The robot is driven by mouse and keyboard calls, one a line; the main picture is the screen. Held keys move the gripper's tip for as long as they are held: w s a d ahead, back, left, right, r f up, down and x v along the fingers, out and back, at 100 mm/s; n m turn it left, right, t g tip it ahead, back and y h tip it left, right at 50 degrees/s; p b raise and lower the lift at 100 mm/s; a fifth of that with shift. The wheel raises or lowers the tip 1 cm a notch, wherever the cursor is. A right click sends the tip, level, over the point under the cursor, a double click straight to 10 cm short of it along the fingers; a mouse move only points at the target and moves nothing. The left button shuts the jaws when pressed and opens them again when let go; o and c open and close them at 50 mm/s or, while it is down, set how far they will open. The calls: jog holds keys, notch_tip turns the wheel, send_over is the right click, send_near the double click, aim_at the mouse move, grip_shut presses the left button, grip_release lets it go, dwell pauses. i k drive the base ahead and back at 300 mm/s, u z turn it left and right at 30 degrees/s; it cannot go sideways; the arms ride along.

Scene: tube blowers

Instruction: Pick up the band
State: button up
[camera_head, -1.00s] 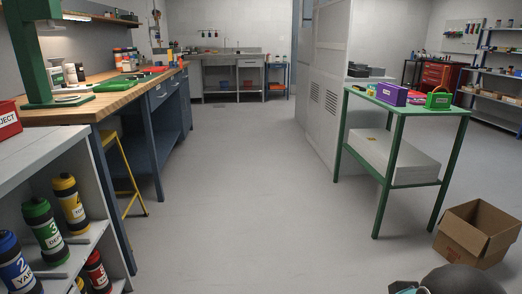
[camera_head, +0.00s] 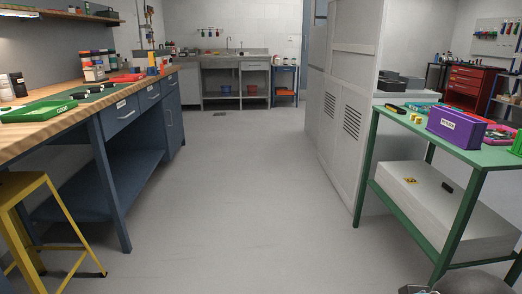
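I cannot pick out a band for certain in this view. Small items lie on the green table (camera_head: 495,160) at the right: a small yellow piece (camera_head: 417,120) and a dark elongated item (camera_head: 396,109) near its left edge. On the white block on its lower shelf lie another small yellow item (camera_head: 410,180) and a small black item (camera_head: 447,187). They are too small to name. A dark rounded part of my own arm shows at the bottom right edge. My gripper's fingers are not visible.
A purple bin (camera_head: 456,127) stands on the green table. A wooden-topped workbench (camera_head: 40,133) lines the left, with a yellow stool (camera_head: 30,190) at its near end. A grey cabinet (camera_head: 345,100) stands right of centre. The floor (camera_head: 245,200) between is clear.

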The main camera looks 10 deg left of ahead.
aim_at(95, 90)
jog(key=i, duration=2.65)
jog(key=u, duration=2.45)
